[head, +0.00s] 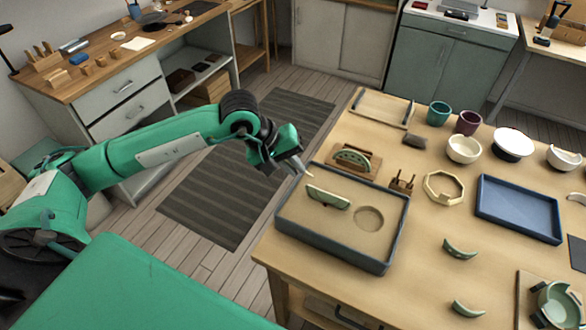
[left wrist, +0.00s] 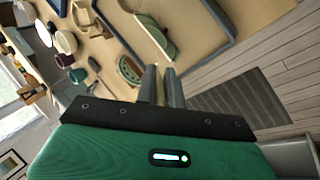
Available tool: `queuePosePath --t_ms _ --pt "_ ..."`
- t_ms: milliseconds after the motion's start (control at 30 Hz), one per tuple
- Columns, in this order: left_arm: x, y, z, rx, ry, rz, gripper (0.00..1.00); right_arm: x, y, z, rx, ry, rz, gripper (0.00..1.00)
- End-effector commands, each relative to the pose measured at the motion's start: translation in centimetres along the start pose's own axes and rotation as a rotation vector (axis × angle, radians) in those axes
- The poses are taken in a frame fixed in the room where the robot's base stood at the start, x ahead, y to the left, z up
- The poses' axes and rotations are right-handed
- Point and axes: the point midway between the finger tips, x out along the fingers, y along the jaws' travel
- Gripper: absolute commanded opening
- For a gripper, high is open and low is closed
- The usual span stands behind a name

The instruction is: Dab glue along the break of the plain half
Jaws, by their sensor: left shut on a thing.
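The plain half (head: 328,198), green with a pale break edge, stands in the sand of a grey-rimmed tray (head: 340,258). It also shows in the left wrist view (left wrist: 158,36). A patterned green half (head: 352,157) sits in a wooden holder behind the tray. My left gripper (head: 295,165) is shut on a thin tool whose pale tip (head: 308,174) points toward the tray's far left corner. The tip is above and left of the plain half, apparently apart from it. In the left wrist view the fingers (left wrist: 162,84) are close together. My right gripper is out of view.
A small wooden rack (head: 402,183) and an octagonal ring (head: 443,187) stand right of the tray. A blue tray (head: 518,210), cups, bowls and green shards (head: 460,249) lie farther right. A round hollow (head: 369,218) marks the sand. The table's left edge borders open floor.

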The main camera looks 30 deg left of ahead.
Motion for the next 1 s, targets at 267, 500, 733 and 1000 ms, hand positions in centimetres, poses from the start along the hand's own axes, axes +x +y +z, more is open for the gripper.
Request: queuePosePath --t_ms 267,500,733,1000 --pt "-1.8 1.1 -0.2 0.0 0.001 0.0 0.0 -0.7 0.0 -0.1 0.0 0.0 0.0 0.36" --pt "-3.2 1.9 -0.3 -0.001 0.0 0.001 0.0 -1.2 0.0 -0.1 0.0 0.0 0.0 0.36" --pt "-3.9 2.3 -0.3 -0.001 0.0 -0.001 0.0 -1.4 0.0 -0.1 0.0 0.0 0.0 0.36" --pt "-3.9 2.3 -0.3 -0.001 -0.001 -0.001 0.0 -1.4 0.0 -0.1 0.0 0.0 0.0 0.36"
